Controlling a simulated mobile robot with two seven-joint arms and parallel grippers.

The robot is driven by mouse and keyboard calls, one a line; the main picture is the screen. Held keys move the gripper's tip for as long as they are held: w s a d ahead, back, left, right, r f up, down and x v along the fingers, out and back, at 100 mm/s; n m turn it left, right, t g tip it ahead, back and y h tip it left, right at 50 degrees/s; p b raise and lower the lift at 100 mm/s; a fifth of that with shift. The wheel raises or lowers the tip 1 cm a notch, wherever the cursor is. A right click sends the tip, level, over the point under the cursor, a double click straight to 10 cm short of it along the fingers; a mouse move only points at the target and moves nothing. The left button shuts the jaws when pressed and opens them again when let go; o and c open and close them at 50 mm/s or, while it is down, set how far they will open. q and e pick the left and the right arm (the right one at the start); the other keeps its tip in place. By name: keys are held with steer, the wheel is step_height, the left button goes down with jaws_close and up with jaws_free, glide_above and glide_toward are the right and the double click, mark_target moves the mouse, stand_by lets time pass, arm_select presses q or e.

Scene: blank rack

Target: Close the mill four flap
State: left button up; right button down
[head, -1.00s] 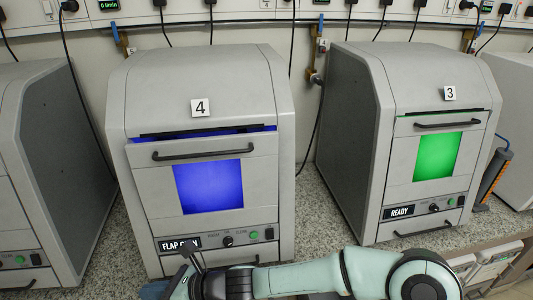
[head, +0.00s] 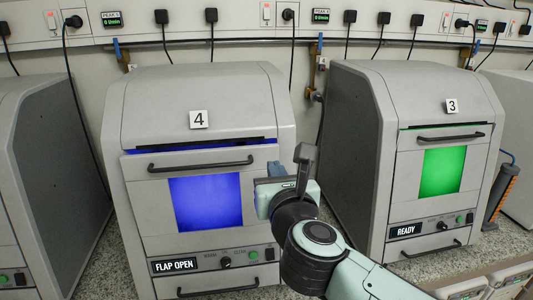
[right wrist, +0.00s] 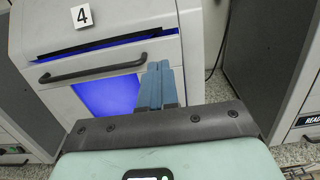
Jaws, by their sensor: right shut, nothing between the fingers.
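Mill four (head: 110,130) is a grey cabinet with a "4" label and a blue-lit window (head: 205,201). Its flap (head: 150,196) tilts slightly out at the top, with a thin blue-lit gap above it. A dark bar handle (head: 201,164) crosses the flap. Its display (head: 175,266) reads "FLAP OPEN". My right gripper (head: 274,170) is in front of the flap's right side, below and right of the handle's right end. In the right wrist view its blue fingers (right wrist: 159,85) are together and empty, and the handle (right wrist: 92,68) lies to their left. My left gripper is not in view.
Mill three (head: 350,140) stands to the right, its flap (head: 465,165) flush, with a green window and a "READY" display (head: 405,231). Another grey mill (head: 60,150) stands at the left. Black cables hang from the wall rail (head: 230,25) behind.

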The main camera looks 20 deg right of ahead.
mark_target(265, 147)
arm_select(q)
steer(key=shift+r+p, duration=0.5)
steer(key=shift+p, duration=0.05)
arm_select(e)
steer(key=x, duration=0.9)
steer(key=shift+w, duration=0.1)
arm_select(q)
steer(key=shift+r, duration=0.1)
arm_select(e)
steer(key=w+p, duration=0.1)
steer(key=p, duration=0.2)
steer(key=shift+w+d+r+g+p, duration=0.25)
steer(key=shift+w+g+p, duration=0.1)
steer(key=shift+w+g, duration=0.05)
steer(key=shift+w+f, duration=0.1)
steer(key=shift+w, duration=0.15)
steer(key=shift+w+f, duration=0.1)
steer(key=shift+f, duration=0.1)
steer(key=shift+s, duration=0.2)
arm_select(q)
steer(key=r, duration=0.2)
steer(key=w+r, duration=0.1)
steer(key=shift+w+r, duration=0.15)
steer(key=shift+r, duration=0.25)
